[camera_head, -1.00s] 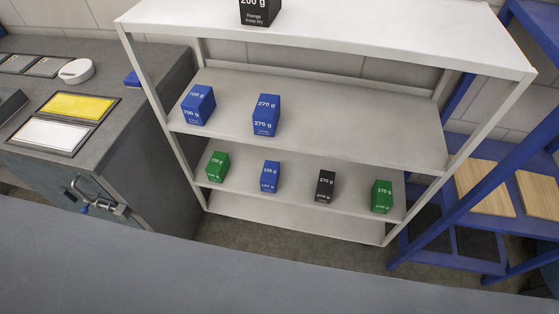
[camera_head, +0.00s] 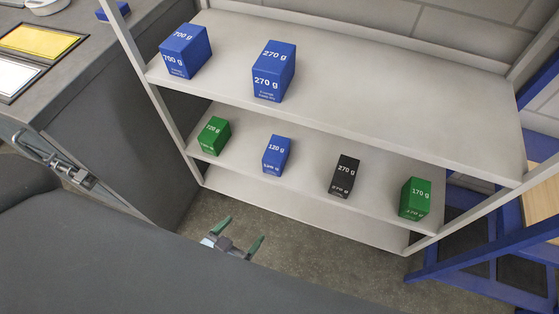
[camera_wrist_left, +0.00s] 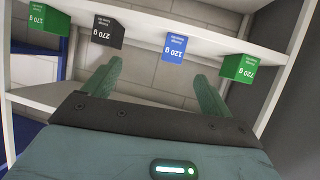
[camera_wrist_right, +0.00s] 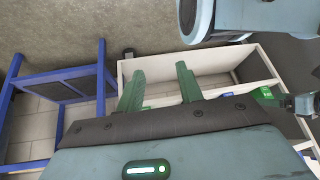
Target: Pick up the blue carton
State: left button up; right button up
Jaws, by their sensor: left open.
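Three blue cartons stand on the white shelf unit: a 700 g one (camera_head: 185,52) and a 270 g one (camera_head: 274,72) on the upper visible board, and a 120 g one (camera_head: 276,155) on the board below. My left gripper (camera_head: 239,235) is open and empty, below and in front of the 120 g carton. In the left wrist view, the 120 g carton (camera_wrist_left: 174,47) shows upside down beyond and between the open fingers (camera_wrist_left: 157,85). My right gripper (camera_wrist_right: 160,85) is open and empty in its wrist view, with the shelf unit beyond it.
On the lower board, a green 720 g carton (camera_head: 214,136) stands left of the blue 120 g one; a black carton (camera_head: 344,176) and a green 170 g carton (camera_head: 415,198) stand right. A grey counter (camera_head: 90,75) is at left, a blue frame (camera_head: 480,280) at right.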

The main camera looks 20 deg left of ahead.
aim_at(268, 164)
pick_arm(q)
jog(key=w+f+t+y+b, duration=0.1)
jog(key=w+b, duration=0.3)
jog(key=w, duration=0.3)
jog(key=w+f+n+t+y+b, duration=0.1)
jog(key=w+f+t+b, duration=0.1)
jog(key=w+b, duration=0.3)
jog(key=w+a+f+t+b, duration=0.1)
jog(key=w+b, duration=0.3)
jog(key=w, duration=0.5)
jog(key=shift+w+a+f+n+t+y, duration=0.1)
jog(key=shift+f+n+t+y, duration=0.35)
jog(key=shift+f, duration=0.2)
jog(key=shift+w, duration=0.2)
jog(key=shift+w+r, duration=0.1)
jog(key=shift+r, duration=0.05)
pick_arm(e)
notch_tip(268, 164, down, 13)
jog(key=w, duration=0.1)
jog(key=shift+d+g, duration=0.2)
jog(key=shift+g, duration=0.1)
